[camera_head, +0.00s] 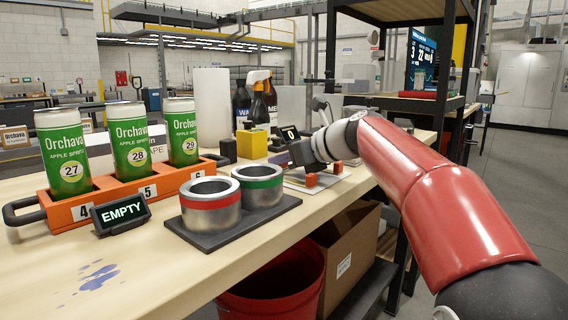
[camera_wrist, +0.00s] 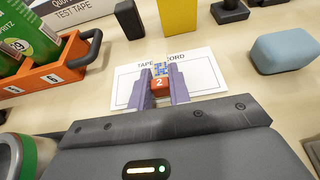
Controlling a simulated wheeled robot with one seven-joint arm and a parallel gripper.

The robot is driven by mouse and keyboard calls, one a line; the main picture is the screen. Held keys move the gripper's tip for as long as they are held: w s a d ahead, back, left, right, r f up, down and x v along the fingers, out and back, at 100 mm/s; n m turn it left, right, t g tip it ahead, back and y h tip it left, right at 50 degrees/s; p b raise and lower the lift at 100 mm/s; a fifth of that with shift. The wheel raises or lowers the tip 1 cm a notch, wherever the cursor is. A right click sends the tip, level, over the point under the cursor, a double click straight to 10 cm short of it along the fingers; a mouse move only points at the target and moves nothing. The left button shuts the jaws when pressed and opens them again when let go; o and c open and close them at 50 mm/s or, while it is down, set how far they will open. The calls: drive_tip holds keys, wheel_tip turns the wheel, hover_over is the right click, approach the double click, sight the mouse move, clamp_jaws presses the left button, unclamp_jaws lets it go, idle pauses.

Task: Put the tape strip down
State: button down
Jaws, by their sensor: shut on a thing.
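My gripper (camera_wrist: 161,80) is shut on a small orange block marked 2 (camera_wrist: 160,86), between its two purple-grey fingers. A blue-and-white patterned patch (camera_wrist: 160,70), apparently the tape strip, shows at the far side of the block. They are over the white tape record card (camera_wrist: 205,62) on the bench; I cannot tell whether the strip touches it. The fingers cover the middle of the card. In the head view my gripper (camera_head: 282,158) is beside the card (camera_head: 300,186), its tips partly hidden.
Two orange pieces (camera_head: 310,180) (camera_head: 338,167) show beside my gripper. A dark tray with two open cans (camera_head: 212,204) stands nearer. An orange rack (camera_head: 70,212) holds green cans at left. A yellow block (camera_head: 252,143), a spray bottle (camera_head: 258,95) and a blue block (camera_wrist: 284,51) stand around.

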drive_tip(key=c, duration=1.8)
unclamp_jaws()
drive_tip(key=shift+f, duration=0.15)
drive_tip(key=o, duration=0.5)
drive_tip(key=shift+r, duration=0.25)
drive_tip(key=v, duration=1.2)
